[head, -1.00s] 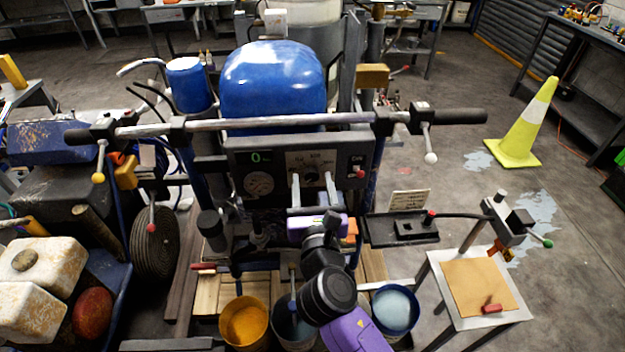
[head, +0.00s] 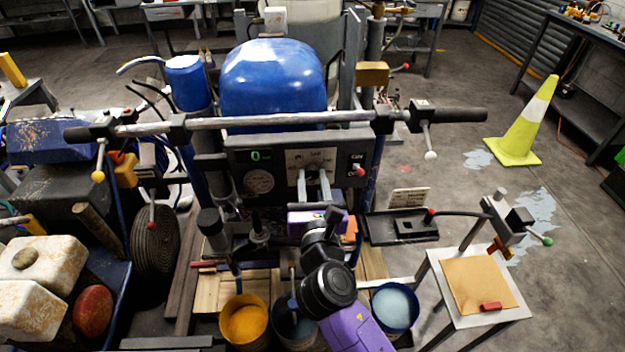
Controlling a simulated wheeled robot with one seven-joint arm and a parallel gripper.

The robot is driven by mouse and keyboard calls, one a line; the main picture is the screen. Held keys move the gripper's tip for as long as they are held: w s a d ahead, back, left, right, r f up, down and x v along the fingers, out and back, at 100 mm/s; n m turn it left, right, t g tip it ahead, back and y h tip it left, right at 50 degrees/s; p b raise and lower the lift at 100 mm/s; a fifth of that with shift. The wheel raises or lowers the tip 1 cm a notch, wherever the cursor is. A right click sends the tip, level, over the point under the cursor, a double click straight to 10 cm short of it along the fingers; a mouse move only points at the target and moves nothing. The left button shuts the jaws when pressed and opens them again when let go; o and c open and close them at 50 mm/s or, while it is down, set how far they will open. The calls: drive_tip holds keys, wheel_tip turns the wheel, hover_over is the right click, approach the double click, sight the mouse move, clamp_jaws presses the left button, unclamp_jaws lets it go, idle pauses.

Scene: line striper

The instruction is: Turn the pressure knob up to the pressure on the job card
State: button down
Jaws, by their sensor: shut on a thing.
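The control panel (head: 282,180) is a dark box below the handlebar. It has a round pressure gauge (head: 258,181) at left, a green digital readout (head: 255,156) showing 0, and a pale dial plate (head: 311,156) with markings too small to read. The dark pressure knob (head: 312,174) sits low on that plate, mostly hidden by my fingers. My gripper (head: 313,177) reaches up from below, its two grey fingers shut on the knob's sides. A small pale card with print (head: 409,197), possibly the job card, stands right of the panel; its text is unreadable.
A red switch (head: 359,171) is on the panel's right. The handlebar (head: 270,121) with levers crosses above, before a blue tank (head: 273,82). Paint buckets (head: 394,308) stand below. A small side table (head: 478,288) and yellow cone (head: 524,125) are at right.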

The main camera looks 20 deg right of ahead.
drive_tip(key=m, duration=0.3)
drive_tip(key=shift+f+m+b, duration=0.1)
drive_tip(key=shift+m+b, duration=0.2)
drive_tip(key=m+b, duration=0.1)
drive_tip(key=m, duration=0.2)
drive_tip(key=shift+m, duration=0.4)
drive_tip(key=m+b, duration=0.1)
drive_tip(key=m, duration=0.2)
drive_tip(key=shift+m+b, duration=0.3)
drive_tip(key=shift+b, duration=0.1)
drive_tip(key=m+b, duration=0.2)
drive_tip(key=m, duration=0.1)
drive_tip(key=shift+f+m, duration=0.1)
drive_tip(key=shift+m, duration=0.2)
drive_tip(key=m+b, duration=0.3)
drive_tip(key=m, duration=0.2)
drive_tip(key=shift+m+b, duration=1.8)
drive_tip(key=shift+m, duration=1)
drive_tip(key=c, duration=1.1)
unclamp_jaws()
